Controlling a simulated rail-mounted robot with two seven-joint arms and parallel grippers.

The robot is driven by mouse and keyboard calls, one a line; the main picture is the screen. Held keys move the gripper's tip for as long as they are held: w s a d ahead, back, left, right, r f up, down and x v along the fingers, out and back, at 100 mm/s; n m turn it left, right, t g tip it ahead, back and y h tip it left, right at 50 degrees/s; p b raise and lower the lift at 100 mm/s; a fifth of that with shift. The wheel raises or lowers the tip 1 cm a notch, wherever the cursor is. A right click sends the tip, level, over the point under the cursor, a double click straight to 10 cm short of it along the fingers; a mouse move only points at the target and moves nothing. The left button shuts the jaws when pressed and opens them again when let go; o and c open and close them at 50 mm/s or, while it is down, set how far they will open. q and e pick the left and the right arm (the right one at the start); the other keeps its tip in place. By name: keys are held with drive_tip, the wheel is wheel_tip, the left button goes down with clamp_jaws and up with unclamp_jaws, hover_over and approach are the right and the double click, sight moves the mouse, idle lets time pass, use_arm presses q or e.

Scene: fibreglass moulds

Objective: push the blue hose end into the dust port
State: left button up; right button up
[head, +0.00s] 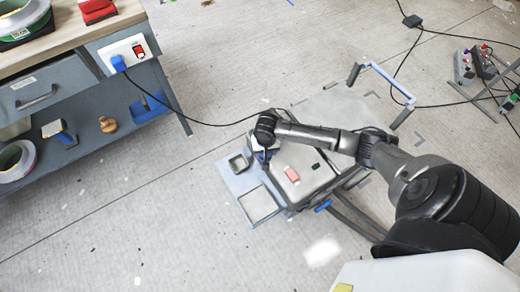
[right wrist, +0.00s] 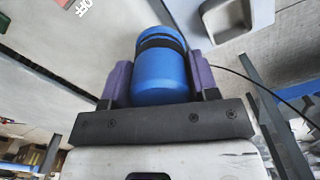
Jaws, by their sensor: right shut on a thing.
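The blue hose end (right wrist: 161,78) is a blue cylinder with a dark ring and another blue band beyond it. In the right wrist view it sits between the purple fingers of my right gripper (right wrist: 160,80), which is shut on it. In the head view my right gripper (head: 264,156) points down at the near-left side of a grey machine (head: 311,165). Only a little blue shows there. I cannot make out the dust port, or whether the hose end touches it. My left gripper is in neither view.
A pale blue base (head: 232,180) with recessed trays lies left of the machine. A black cable (head: 205,123) runs from the machine to a blue plug (head: 119,63) on the workbench (head: 90,28). A blue handle frame (head: 391,80) stands behind. The floor at front left is clear.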

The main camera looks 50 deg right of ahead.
drive_tip(key=shift+s+d+r, duration=0.1)
idle(0.3)
drive_tip(key=s+a+r+n+p, duration=0.2)
drive_tip(key=a+r+p, duration=0.4)
drive_tip(key=r+p, duration=1.1)
drive_tip(key=s+a+r+n+p, duration=0.2)
drive_tip(key=a+r+p, duration=0.4)
drive_tip(key=r+p, duration=1.2)
drive_tip(key=s+a+r+n+p, duration=0.2)
drive_tip(key=a+r+n+p, duration=0.2)
drive_tip(key=r+p, duration=1.4)
wheel_tip(320, 180, up, 17)
drive_tip(key=shift+a+f+n, duration=0.15)
drive_tip(key=shift+a+n, duration=0.15)
drive_tip(key=shift+a, duration=0.8)
drive_tip(key=shift+w, duration=0.15)
